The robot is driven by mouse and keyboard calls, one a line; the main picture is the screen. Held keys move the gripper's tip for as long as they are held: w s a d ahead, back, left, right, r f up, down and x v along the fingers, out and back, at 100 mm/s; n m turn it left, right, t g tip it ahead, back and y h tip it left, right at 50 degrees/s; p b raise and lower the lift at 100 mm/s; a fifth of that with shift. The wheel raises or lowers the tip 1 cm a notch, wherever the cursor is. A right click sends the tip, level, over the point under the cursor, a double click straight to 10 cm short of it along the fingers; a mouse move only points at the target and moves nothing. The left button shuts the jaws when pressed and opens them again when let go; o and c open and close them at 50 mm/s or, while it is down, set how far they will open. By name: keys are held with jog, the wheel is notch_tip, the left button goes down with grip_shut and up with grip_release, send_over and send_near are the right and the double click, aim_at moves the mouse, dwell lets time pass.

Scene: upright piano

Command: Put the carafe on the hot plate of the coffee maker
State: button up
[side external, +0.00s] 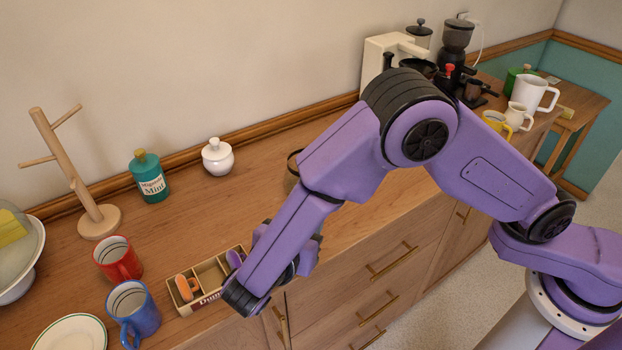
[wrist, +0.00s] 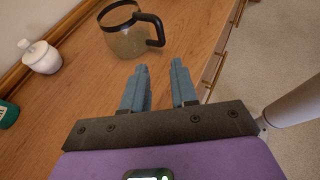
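The carafe (wrist: 122,36) is glass with a dark rim and a black handle (wrist: 155,30). It stands upright on the wooden counter, and something brownish shows through the glass. My arm hides the fingers in the side external view. The cream coffee maker (side external: 378,58) stands at the back right, its lower part and hot plate largely hidden behind my arm.
A white lidded jar (side external: 217,158) and a green mint jar (side external: 150,178) stand along the wall. A wooden box (side external: 212,272), red mug (side external: 117,259) and blue mug (side external: 133,313) stand at left. A dark grinder (side external: 457,45) is beside the coffee maker. Bare counter surrounds the carafe.

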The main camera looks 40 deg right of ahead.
jog(key=x, duration=1.2)
jog(key=shift+r+x, duration=0.15)
jog(key=shift+x, duration=1.2)
jog(key=shift+r+x, duration=0.15)
jog(key=shift+x, duration=1.2)
jog(key=shift+w+d, duration=0.1)
grip_shut()
